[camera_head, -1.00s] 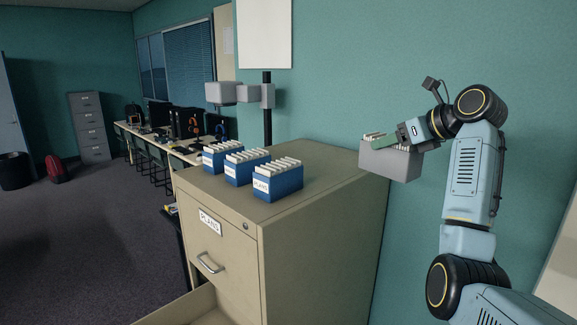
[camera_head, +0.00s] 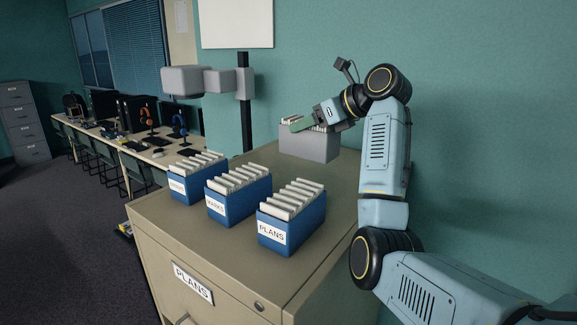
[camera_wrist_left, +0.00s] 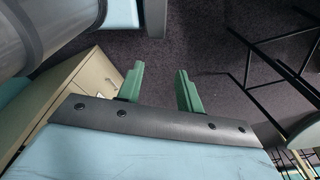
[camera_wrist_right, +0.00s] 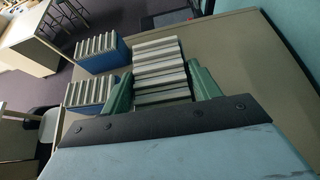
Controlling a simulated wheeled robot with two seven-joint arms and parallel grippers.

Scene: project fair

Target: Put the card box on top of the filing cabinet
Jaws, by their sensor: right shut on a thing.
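My right gripper (camera_head: 303,124) is shut on a grey card box (camera_head: 310,146) filled with pale cards. In the right wrist view its green fingers flank the cards (camera_wrist_right: 160,70). The box is upright at the far right part of the beige filing cabinet's top (camera_head: 192,221). I cannot tell whether its base touches the top. Three blue card boxes stand in a row on the cabinet, the nearest labelled PLANS (camera_head: 290,228). My left gripper (camera_wrist_left: 160,73) shows only in the left wrist view, open and empty above the dark floor.
A long desk (camera_head: 157,153) with monitors, headphones and chairs runs along the back left. A grey cabinet (camera_head: 26,120) stands at the far left. A black post with grey arms (camera_head: 205,80) rises behind the filing cabinet. The cabinet top right of the blue boxes is clear.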

